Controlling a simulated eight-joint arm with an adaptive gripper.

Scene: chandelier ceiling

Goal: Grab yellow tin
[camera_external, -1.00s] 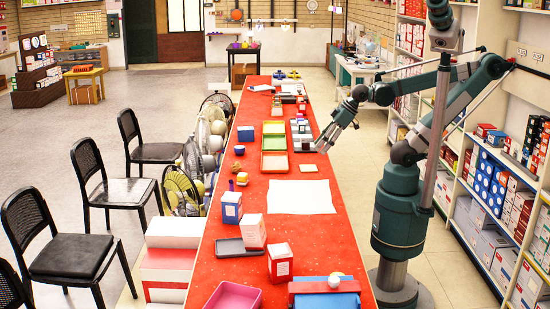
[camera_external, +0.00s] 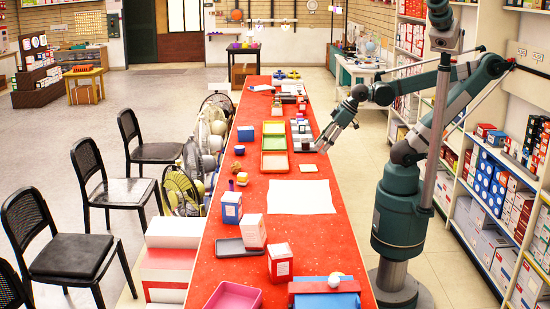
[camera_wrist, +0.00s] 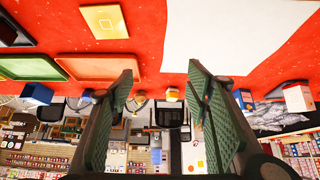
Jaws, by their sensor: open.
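A small yellow item (camera_external: 242,179), likely the yellow tin, stands near the left edge of the red table. It also shows in the wrist view as a small yellow and white shape (camera_wrist: 172,94) beyond the gap between my fingers. My gripper (camera_external: 322,148) is above the table's right edge, across the table from this item and well apart from it. In the wrist view my gripper (camera_wrist: 160,76) has its two green-padded fingers spread, with nothing between them.
A white sheet (camera_external: 300,197) lies mid-table. Green (camera_external: 275,144) and orange (camera_external: 275,162) trays lie towards the far end. Fans and chairs stand beyond the left edge.

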